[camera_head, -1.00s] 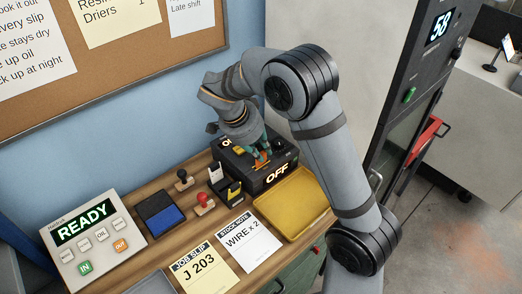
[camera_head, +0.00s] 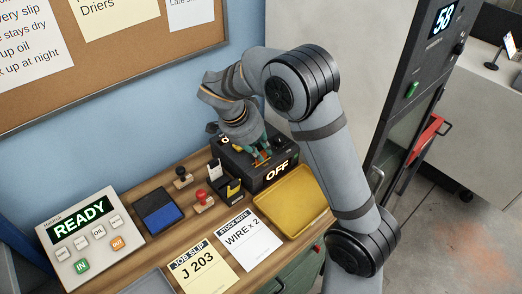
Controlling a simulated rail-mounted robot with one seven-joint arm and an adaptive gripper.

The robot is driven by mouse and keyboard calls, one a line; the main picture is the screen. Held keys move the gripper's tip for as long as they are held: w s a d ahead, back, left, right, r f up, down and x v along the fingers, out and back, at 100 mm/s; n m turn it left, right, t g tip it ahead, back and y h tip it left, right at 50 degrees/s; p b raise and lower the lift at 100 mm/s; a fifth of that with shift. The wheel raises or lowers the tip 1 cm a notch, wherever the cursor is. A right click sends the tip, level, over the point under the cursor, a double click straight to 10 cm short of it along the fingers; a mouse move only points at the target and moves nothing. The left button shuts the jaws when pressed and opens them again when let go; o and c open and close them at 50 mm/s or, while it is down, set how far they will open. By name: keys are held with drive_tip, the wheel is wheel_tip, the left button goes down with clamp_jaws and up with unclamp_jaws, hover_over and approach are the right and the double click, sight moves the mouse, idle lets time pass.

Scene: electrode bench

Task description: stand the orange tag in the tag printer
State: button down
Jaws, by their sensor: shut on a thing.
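The tag printer (camera_head: 258,178) is a black box at the back of the bench, with a lit "OFF" on its front. My gripper (camera_head: 262,157) is over the printer's top, pointing down, its greenish fingers shut on the orange tag (camera_head: 263,161). Only a small part of the tag shows between and below the fingers. Whether its lower edge is inside a slot or just above the printer's top cannot be told at this size.
Paper slips (camera_head: 204,268) and a "READY" panel (camera_head: 88,243) lie nearer.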

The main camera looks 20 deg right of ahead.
drive_tip(key=shift+f+b, duration=0.55)
drive_tip(key=shift+b, duration=0.15)
drive_tip(key=c, duration=1.6)
unclamp_jaws()
drive_tip(key=v, duration=1.2)
drive_tip(key=shift+d, duration=0.1)
drive_tip(key=x, duration=1.1)
drive_tip(key=shift+f, duration=0.2)
